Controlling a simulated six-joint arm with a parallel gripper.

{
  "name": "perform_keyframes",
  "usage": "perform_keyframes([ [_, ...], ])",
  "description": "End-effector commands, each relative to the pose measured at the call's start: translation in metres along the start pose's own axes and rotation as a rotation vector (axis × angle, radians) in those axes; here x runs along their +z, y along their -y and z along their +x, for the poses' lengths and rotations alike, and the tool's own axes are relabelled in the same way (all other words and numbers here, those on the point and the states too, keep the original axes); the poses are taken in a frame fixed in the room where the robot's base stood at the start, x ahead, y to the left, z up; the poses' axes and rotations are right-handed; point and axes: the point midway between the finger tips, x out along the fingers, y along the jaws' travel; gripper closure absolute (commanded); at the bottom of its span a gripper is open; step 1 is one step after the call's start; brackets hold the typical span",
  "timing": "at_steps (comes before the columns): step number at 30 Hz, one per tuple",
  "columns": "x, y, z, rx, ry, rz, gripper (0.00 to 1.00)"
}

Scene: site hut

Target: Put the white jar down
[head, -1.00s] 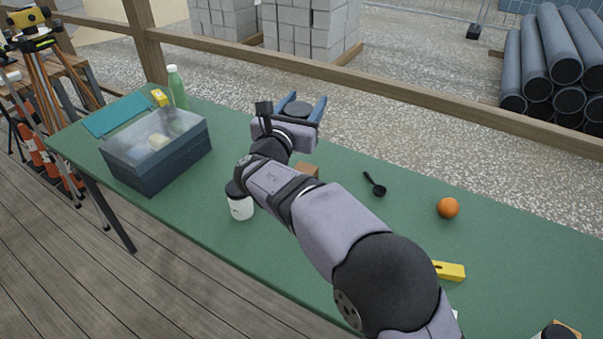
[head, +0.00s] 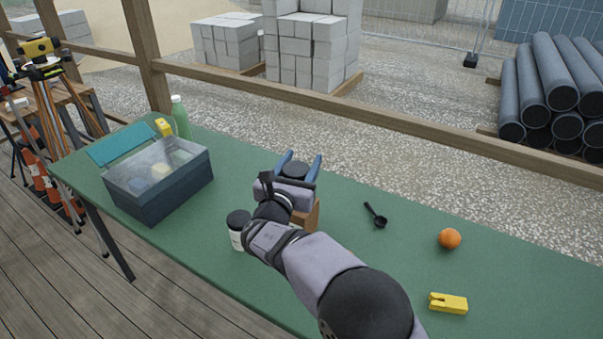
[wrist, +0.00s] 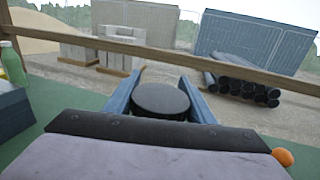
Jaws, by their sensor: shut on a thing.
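My gripper (head: 303,158) is shut on a round thing with a flat black top, which I take for the white jar (head: 295,169). In the wrist view its black top (wrist: 161,101) sits between the two blue fingers; its body is hidden, so I see no white on it. It appears upright, over the far part of the green table (head: 350,245); I cannot tell whether its base touches. Another white jar with a black lid (head: 236,240) stands on the table left of my arm, partly covered by it.
A brown wooden block (head: 311,215) is just behind my wrist, partly hidden. Table between block and spoon is clear.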

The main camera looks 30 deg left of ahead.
Motion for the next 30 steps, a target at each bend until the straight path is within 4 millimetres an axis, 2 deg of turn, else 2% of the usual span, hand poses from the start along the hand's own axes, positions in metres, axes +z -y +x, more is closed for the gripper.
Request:
perform_keyframes([
  [10,-0.033,0.000,0.000,0.000,0.001,-0.001,0.82],
  [23,-0.039,0.000,0.000,0.000,0.002,0.001,0.82],
  [24,-0.039,0.000,0.000,0.000,-0.001,0.000,0.41],
  [25,-0.038,0.000,0.000,0.000,-0.001,0.000,0.34],
  [30,-0.038,0.000,0.000,0.000,-0.001,0.000,0.32],
])
